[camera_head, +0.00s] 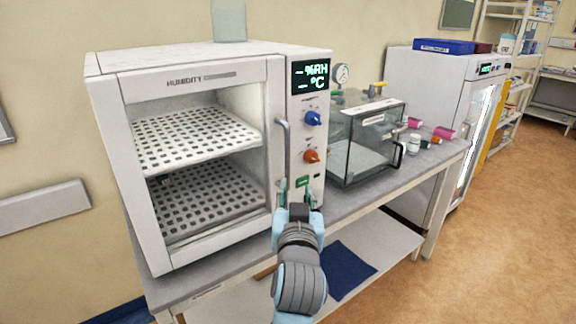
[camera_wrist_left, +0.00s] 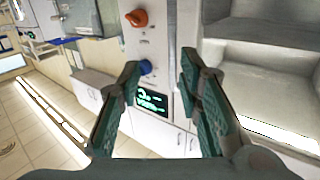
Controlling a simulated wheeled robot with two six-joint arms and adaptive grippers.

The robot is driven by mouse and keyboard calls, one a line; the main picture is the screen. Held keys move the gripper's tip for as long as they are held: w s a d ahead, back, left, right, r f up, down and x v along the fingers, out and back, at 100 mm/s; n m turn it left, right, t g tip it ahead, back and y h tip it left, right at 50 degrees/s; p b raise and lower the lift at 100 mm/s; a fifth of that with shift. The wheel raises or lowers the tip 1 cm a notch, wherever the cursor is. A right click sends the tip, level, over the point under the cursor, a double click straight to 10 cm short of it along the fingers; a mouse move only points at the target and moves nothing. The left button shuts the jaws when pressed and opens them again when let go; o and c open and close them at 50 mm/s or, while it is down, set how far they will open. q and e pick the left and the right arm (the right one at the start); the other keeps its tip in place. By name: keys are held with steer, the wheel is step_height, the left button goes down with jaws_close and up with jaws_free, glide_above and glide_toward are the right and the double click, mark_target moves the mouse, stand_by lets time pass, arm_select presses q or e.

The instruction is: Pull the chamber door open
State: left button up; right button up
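The white humidity chamber (camera_head: 205,60) stands on the left of the bench in the head view. Its glass-fronted door (camera_head: 172,258) looks shut, and perforated shelves show through it. A grey vertical bar handle (camera_head: 284,150) is at the door's right edge. My left gripper (camera_head: 294,184) is in front of the chamber, near the handle's lower end and the green switch. Its fingers are apart with nothing between them. In the left wrist view the open left gripper (camera_wrist_left: 160,63) faces the knob panel (camera_wrist_left: 152,40); I cannot make out the handle there. My right gripper is not in view.
A clear glass box (camera_head: 362,140) with a gauge stands right of the chamber. Small bottles (camera_head: 414,144) and pink-capped tubes lie farther right on the bench (camera_head: 345,203). A white fridge-like cabinet (camera_head: 425,85) stands behind. Open floor lies at the right.

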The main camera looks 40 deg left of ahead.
mark_target(287, 157)
arm_select(q)
steer(key=shift+n+y, duration=0.3)
steer(key=shift+n, duration=0.1)
steer(key=x, duration=0.4)
steer(key=r+x, duration=0.1)
steer(key=x, duration=0.4)
steer(key=s+a+r+x, duration=0.1)
steer(key=x, duration=0.3)
steer(key=shift+w+a, duration=0.25)
steer(key=shift+a, duration=0.05)
steer(key=shift+f, duration=0.1)
jaws_close()
